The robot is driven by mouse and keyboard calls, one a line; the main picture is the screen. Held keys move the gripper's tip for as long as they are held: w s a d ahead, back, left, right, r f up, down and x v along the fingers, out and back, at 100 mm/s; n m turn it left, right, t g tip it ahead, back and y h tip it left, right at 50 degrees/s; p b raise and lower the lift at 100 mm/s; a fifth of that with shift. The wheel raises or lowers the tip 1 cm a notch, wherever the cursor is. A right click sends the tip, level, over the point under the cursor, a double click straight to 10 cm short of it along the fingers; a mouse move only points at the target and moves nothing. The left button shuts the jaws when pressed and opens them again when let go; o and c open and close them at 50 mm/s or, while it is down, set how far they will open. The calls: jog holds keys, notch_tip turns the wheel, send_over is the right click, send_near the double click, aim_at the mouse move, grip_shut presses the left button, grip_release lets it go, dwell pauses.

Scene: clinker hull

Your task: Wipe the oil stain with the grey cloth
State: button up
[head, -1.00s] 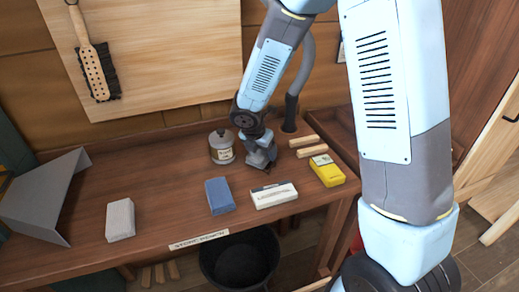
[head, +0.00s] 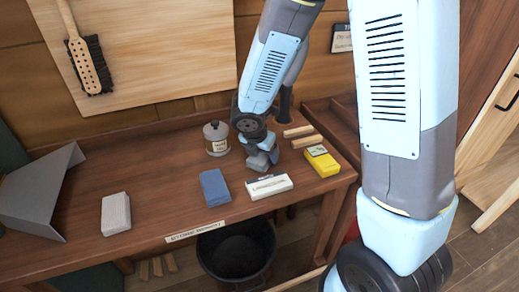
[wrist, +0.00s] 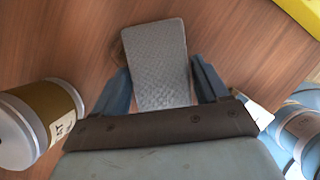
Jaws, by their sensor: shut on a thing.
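In the wrist view, the grey cloth (wrist: 155,62), with a woven texture, is between the fingers of my gripper (wrist: 160,88), which is shut on it. A small brownish patch (wrist: 118,52), which looks like part of the oil stain, shows at the cloth's left edge; the rest is hidden under the cloth. In the head view my gripper (head: 266,162) is low over the bench, between the jar and the yellow box. The cloth is hard to make out there. I cannot tell if it touches the wood.
On the bench (head: 160,185), a lidded jar (head: 216,140) stands left of my gripper. A blue block (head: 214,186), a white labelled box (head: 268,187) and a yellow box (head: 322,161) lie close by. A pale grey block (head: 115,214) is far left. Bare wood lies between.

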aim_at(267, 161)
jog(key=shift+s+d, duration=0.25)
jog(key=shift+s, duration=0.6)
jog(key=shift+s+d, duration=0.25)
jog(key=shift+s, duration=0.75)
jog(key=shift+f, duration=0.1)
jog(key=shift+w+a+f, duration=0.1)
jog(key=shift+w+a, duration=0.1)
jog(key=shift+w, duration=0.5)
jog(key=shift+w+a+f, duration=0.1)
jog(key=shift+w+a, duration=0.1)
jog(key=shift+w, duration=0.5)
jog(key=shift+c, duration=0.8)
jog(key=shift+w+a+r, duration=0.1)
jog(key=shift+w+a, duration=0.25)
jog(key=shift+w, duration=0.9)
jog(key=shift+w+a+r, duration=0.1)
jog(key=shift+w+a, duration=0.25)
jog(key=shift+w, duration=0.9)
jog(key=shift+w+a+r, duration=0.1)
jog(key=shift+w+a, duration=0.25)
jog(key=shift+w, duration=0.9)
jog(key=shift+r, duration=2.95)
